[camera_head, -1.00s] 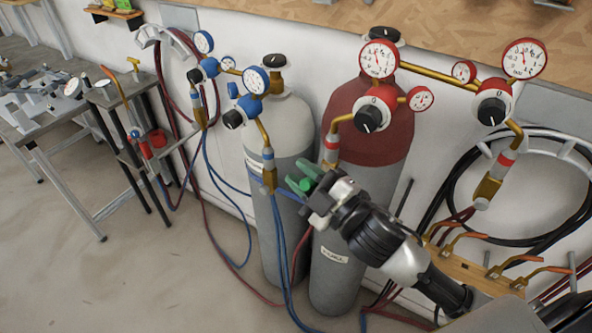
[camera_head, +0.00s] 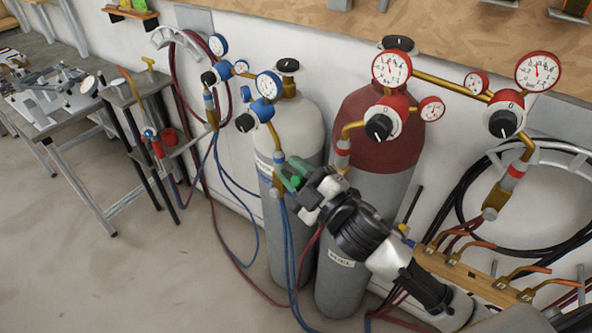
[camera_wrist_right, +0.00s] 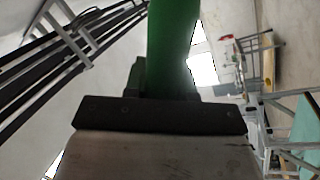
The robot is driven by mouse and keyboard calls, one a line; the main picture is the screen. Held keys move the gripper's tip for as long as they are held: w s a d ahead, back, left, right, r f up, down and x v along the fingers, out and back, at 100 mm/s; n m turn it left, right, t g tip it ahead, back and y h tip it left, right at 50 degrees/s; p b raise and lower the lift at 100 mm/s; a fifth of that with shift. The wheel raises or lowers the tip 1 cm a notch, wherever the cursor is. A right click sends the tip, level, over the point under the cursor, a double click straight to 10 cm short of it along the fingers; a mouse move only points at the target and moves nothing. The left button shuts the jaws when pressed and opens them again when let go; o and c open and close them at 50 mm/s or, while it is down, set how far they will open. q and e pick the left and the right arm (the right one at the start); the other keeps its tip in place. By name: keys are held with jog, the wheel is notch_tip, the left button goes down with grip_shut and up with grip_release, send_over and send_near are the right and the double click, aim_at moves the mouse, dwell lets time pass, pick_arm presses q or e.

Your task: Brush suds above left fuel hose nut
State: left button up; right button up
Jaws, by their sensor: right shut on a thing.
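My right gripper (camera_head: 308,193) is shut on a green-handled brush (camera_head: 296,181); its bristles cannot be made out. In the right wrist view the green handle (camera_wrist_right: 171,50) rises from the dark jaw (camera_wrist_right: 160,115). The gripper is in front of the gap between the grey and red cylinders. The left red-banded fuel hose fitting (camera_head: 342,150) hangs from the red regulator (camera_head: 379,127), just above and right of the gripper in the picture; its lower end and nut are largely hidden behind the gripper. No suds can be made out. My left gripper is not in view.
The blue-banded fitting (camera_head: 278,158) hangs close left of the gripper, with blue hoses below. The grey cylinder (camera_head: 298,115) and red-topped cylinder (camera_head: 372,125) stand behind. Another red-banded fitting (camera_head: 514,172) hangs at right above a wooden torch rack (camera_head: 470,276). Floor at left is clear.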

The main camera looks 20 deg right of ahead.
jog(key=s+a, duration=0.3)
jog(key=a, duration=0.1)
jog(key=shift+s+a+p, duration=0.35)
jog(key=shift+p, duration=0.05)
jog(key=shift+s+a, duration=0.9)
jog(key=shift+a, duration=0.25)
jog(key=shift+w+d, duration=0.1)
dwell(0.6)
